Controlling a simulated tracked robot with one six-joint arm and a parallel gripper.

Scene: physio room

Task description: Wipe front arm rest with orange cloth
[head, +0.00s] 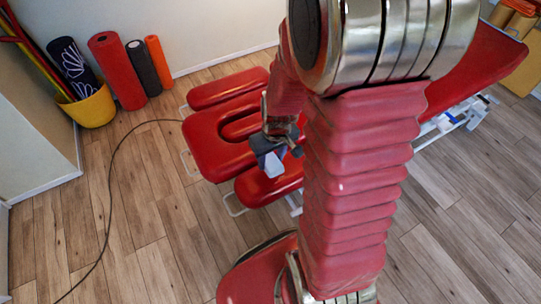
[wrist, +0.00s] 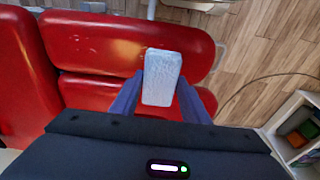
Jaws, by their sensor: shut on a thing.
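The massage table's front arm rest (head: 268,187) is a red padded cushion at the near side of the face rest (head: 215,150). In the wrist view a red pad (wrist: 110,40), apparently this arm rest, lies below my gripper and bears small pale spots. My gripper (head: 270,158) is over the table's head end. In the wrist view my gripper (wrist: 160,98) has its blue fingers on both sides of a pale blue-white block (wrist: 162,76), shut on it. Whether the block touches the pad I cannot tell. No orange cloth shows.
The rear arm rest (head: 228,88) lies beyond the face rest. A yellow bucket (head: 92,108) and rolled mats (head: 117,70) stand by the wall. A black cable (head: 108,200) runs over the floor. A shelf (wrist: 295,125) shows at right in the wrist view.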

